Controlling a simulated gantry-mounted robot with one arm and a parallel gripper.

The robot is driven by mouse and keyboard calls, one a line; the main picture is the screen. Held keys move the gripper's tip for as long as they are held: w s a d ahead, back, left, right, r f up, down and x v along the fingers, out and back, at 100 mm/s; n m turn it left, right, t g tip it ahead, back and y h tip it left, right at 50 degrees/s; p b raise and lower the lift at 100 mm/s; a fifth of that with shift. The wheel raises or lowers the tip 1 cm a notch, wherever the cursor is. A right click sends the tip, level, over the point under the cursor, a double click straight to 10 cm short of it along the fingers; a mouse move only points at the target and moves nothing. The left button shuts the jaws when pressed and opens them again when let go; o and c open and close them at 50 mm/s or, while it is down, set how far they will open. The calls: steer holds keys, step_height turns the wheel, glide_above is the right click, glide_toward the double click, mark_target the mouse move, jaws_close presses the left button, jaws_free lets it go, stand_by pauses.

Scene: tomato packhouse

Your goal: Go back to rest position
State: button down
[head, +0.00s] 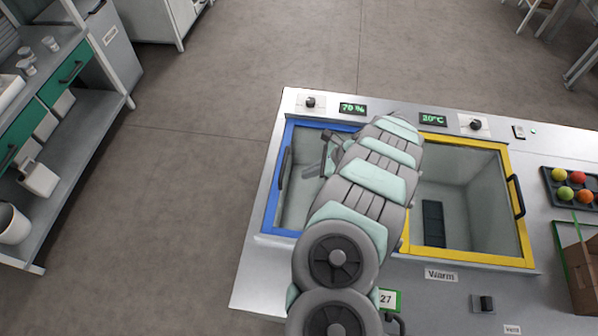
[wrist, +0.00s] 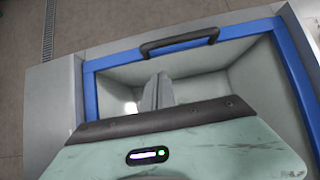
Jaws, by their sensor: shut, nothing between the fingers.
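My gripper (head: 327,152) is over the left, blue-framed chamber (head: 262,213) in the head view, with my arm crossing the panel between the two chambers. In the wrist view my gripper's fingers (wrist: 158,92) are together, with nothing between them, above the chamber's pale inside. The blue frame (wrist: 90,105) and its dark handle (wrist: 180,41) also show there. My arm hides part of the chamber in the head view.
A yellow-framed chamber (head: 522,235) labelled "Warm" lies right of my arm. A dark tray (head: 552,190) of coloured tomatoes and a brown box (head: 582,285) stand at the right edge. Shelving (head: 75,150) is at the far left, with open floor between.

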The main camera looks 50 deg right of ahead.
steer(key=p+v, duration=0.1)
steer(key=v, duration=0.7)
steer(key=shift+w+r+p, duration=0.2)
steer(key=shift+w+p, duration=0.05)
steer(key=shift+p, duration=0.1)
steer(key=shift+a, duration=0.15)
